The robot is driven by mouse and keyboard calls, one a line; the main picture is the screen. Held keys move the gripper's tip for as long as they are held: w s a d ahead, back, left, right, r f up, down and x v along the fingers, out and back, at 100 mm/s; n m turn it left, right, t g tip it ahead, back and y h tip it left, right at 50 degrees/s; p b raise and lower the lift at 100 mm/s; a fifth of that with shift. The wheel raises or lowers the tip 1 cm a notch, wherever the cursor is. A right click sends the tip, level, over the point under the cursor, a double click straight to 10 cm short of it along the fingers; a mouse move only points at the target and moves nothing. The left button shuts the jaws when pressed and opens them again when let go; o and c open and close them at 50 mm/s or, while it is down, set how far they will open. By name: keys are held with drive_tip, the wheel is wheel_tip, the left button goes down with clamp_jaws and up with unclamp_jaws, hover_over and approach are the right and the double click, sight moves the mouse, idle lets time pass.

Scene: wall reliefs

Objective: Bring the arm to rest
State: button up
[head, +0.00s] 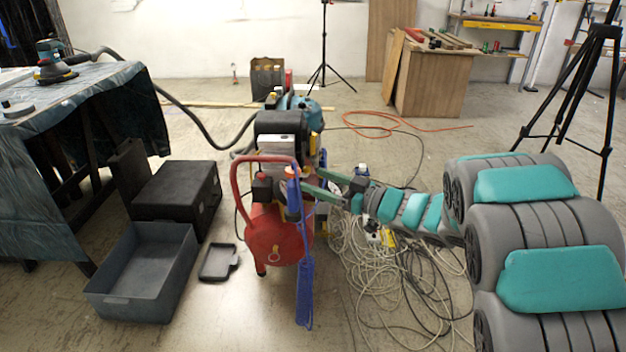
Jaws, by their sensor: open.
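My arm reaches in from the right edge, with grey links and teal pads, and stretches left across the middle of the head view. My gripper (309,182) is at its far end, in front of the red air compressor (270,238). Its two green fingers are spread apart and point left. A long blue tool with a flat, wide lower end (305,290) hangs upright at the fingertips, in front of the compressor. I cannot tell whether it touches the fingers or hangs from the compressor's red handle.
A grey open bin (140,285) and a black case (178,190) stand on the floor at left, beside a covered table (90,100). Tangled cables (400,285) lie under my arm. A black tripod (570,90) and a wooden workbench (433,85) stand behind. Floor at mid-back is fairly open.

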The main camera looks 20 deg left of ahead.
drive_tip(key=shift+w, duration=0.1)
drive_tip(key=w+d+r+m+t+h, duration=0.1)
drive_tip(key=w+d+m+t+h, duration=0.3)
drive_tip(key=d, duration=0.5)
drive_tip(key=w+d+r+m+t+h, duration=0.1)
drive_tip(key=w+d+m+t+h, duration=0.2)
drive_tip(key=d+h, duration=0.4)
drive_tip(key=s+d+f+m+g+h, duration=0.15)
drive_tip(key=s+d+h, duration=0.25)
drive_tip(key=d, duration=0.4)
drive_tip(key=s+d+f+m+g+h, duration=0.1)
drive_tip(key=s+d+m+h, duration=0.25)
drive_tip(key=d, duration=0.45)
drive_tip(key=s+d+f+g+h, duration=0.15)
drive_tip(key=s+d, duration=0.25)
drive_tip(key=s, duration=0.5)
drive_tip(key=s+a+f+m+g+y, duration=0.1)
drive_tip(key=s+g, duration=0.4)
drive_tip(key=s, duration=1.1)
drive_tip(key=s+a+f+m+g+y, duration=0.1)
drive_tip(key=s+a+f+g, duration=0.3)
drive_tip(key=s, duration=1.1)
drive_tip(key=shift+s+g+y, duration=0.4)
drive_tip(key=shift+g, duration=0.3)
drive_tip(key=shift+f, duration=0.1)
